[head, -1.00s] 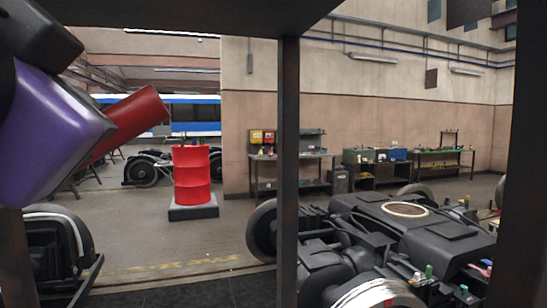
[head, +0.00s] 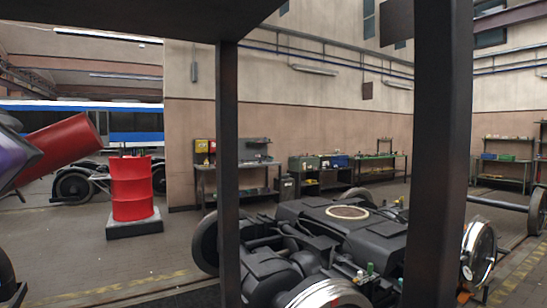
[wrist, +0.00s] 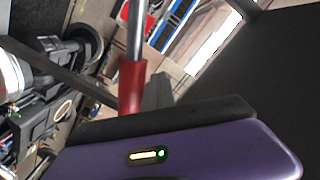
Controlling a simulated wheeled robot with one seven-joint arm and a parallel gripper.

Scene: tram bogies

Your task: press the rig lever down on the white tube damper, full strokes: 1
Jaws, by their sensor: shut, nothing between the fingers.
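In the wrist view, a steel rod with a red sleeve, which looks like the rig lever (wrist: 132,87), stands close beside my gripper (wrist: 158,92). My gripper is shut with nothing between its fingers; whether it touches the red sleeve cannot be told. In the head view, a thick red cylinder slants up at the left edge behind my purple arm part; it may be the same lever's grip. I cannot make out the white tube damper in either view.
Dark posts (head: 440,150) stand close in front of me. Behind them is a black bogie (head: 300,225) with wheels. A red drum (head: 132,188) stands on a plinth at left. Workbenches (head: 235,180) line the wall. Open floor lies around the drum.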

